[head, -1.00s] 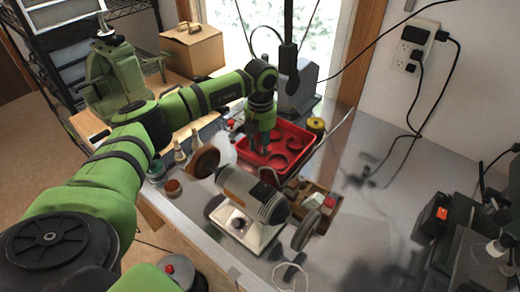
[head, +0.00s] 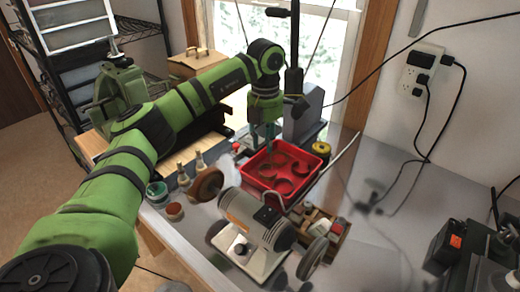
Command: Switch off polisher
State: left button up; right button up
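The polisher (head: 255,218) is a grey bench machine on a pale base, standing near the front of the metal table. It has a brown wheel (head: 207,185) on its left end and a grey wheel (head: 312,258) on its right end. A round dark control (head: 240,249) sits on the front of its base; its setting is too small to read. My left gripper (head: 270,148) points down at the back left of the red tray, behind the polisher and apart from it. Its fingers are too small to tell open or shut. My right gripper is out of view.
The red tray (head: 318,151) holds several dark rings. A small wooden box (head: 343,237) of parts sits right of the polisher. Small bottles and jars (head: 174,211) stand at the left. Cables hang from a wall outlet (head: 417,70). The table's right middle is mostly clear.

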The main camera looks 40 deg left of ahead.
aim_at(269, 212)
jog(key=u, duration=1.1)
